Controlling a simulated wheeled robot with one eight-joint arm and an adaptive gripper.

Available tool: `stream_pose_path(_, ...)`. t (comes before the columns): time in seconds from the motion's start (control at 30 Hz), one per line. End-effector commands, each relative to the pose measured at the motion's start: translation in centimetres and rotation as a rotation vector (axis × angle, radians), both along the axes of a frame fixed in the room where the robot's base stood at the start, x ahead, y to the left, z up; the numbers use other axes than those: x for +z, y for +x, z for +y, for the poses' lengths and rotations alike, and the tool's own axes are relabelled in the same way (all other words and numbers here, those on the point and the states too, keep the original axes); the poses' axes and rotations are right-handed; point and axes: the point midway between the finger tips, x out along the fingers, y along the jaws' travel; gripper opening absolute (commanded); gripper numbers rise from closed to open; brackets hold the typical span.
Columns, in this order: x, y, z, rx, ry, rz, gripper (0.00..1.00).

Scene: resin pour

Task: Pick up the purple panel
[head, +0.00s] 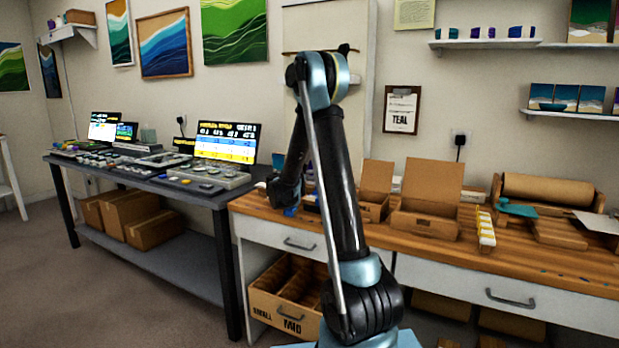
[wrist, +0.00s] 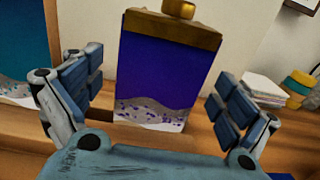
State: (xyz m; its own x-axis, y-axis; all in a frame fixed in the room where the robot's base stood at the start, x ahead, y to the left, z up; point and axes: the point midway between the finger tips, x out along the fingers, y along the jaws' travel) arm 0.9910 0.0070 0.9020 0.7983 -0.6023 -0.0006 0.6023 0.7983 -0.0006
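The purple panel (wrist: 165,70) stands upright in the wrist view, deep purple with a pale speckled band along its bottom and a brown strip along its top edge. My gripper (wrist: 154,84) is open, with one finger on each side of the panel. A gap shows between the panel and each finger, so neither appears to touch it. In the head view my gripper (head: 286,192) is low over the wooden bench, left of my arm. I cannot make out the panel clearly there; my arm covers much of that spot.
A teal panel (wrist: 18,45) stands close by on the left in the wrist view. A white stack (wrist: 262,88) and small jars (wrist: 298,85) are at the right. Open cardboard boxes (head: 430,190) stand on the wooden bench (head: 500,258) right of my arm.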

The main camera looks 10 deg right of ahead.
Motion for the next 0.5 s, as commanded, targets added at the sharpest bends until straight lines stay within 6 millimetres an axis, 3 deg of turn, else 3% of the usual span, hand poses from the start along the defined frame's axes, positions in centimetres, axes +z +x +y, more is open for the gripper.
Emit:
stream_pose_path(0.03, 0.00, -0.01, 0.01, 0.000, 0.000, 0.000, 0.81)
stream_pose_path(0.17, 0.00, -0.01, 0.01, 0.000, 0.000, 0.000, 0.51)
stream_pose_path(0.5, 0.04, 0.00, -0.07, -0.001, 0.000, 0.000, 0.49)
